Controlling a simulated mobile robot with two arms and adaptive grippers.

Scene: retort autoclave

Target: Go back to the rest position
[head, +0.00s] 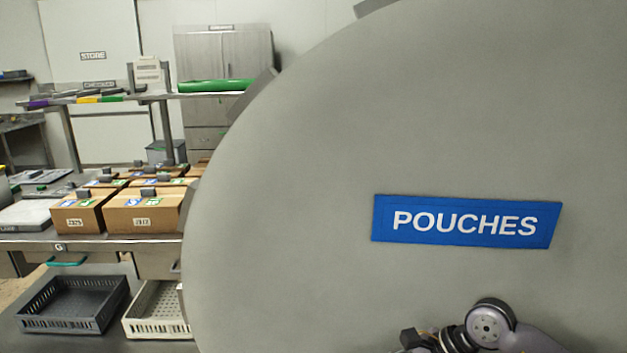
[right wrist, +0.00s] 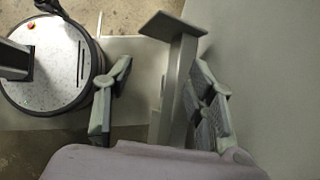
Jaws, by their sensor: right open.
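The large round grey door (head: 300,160) of the autoclave fills the right of the head view. It bears a blue POUCHES label (head: 466,221). Part of my right arm (head: 487,325) shows low in front of the door. In the right wrist view my right gripper (right wrist: 160,100) is open, with its two fingers spread wide. A grey metal handle post (right wrist: 180,85) with a flat end plate (right wrist: 172,26) stands between the fingers, closer to the right one. I cannot tell whether it touches that finger. My left gripper is out of view.
Cardboard boxes (head: 140,215) stand on a steel bench at the left. A dark crate (head: 70,303) and a white crate (head: 158,310) sit low beneath it. A shelf behind holds a green roll (head: 215,86). The door blocks the view to the right.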

